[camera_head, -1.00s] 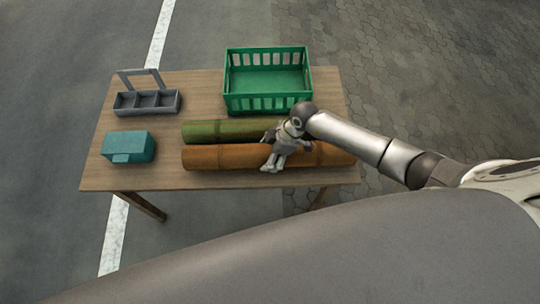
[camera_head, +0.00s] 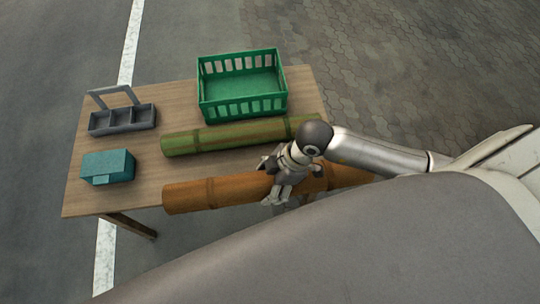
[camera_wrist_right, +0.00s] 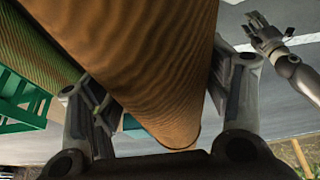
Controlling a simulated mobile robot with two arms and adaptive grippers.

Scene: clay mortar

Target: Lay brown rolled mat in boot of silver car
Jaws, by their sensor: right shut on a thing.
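The brown rolled mat (camera_head: 218,192) lies across my right gripper (camera_head: 279,190), which is shut on it a little right of the middle. The mat is at the table's front edge, apart from the green roll, and seems raised. In the right wrist view the brown mat (camera_wrist_right: 140,55) fills the space between the fingers. My left gripper (camera_wrist_right: 264,34) shows small at the upper right of that view, empty, with fingers spread. The silver car and its boot are not in view.
The wooden table (camera_head: 75,195) holds a green rolled mat (camera_head: 235,134), a green crate (camera_head: 242,105), a grey divided caddy (camera_head: 122,120) and a teal box (camera_head: 108,167). Paved ground (camera_head: 420,70) with a white line (camera_head: 106,255) is clear around the table.

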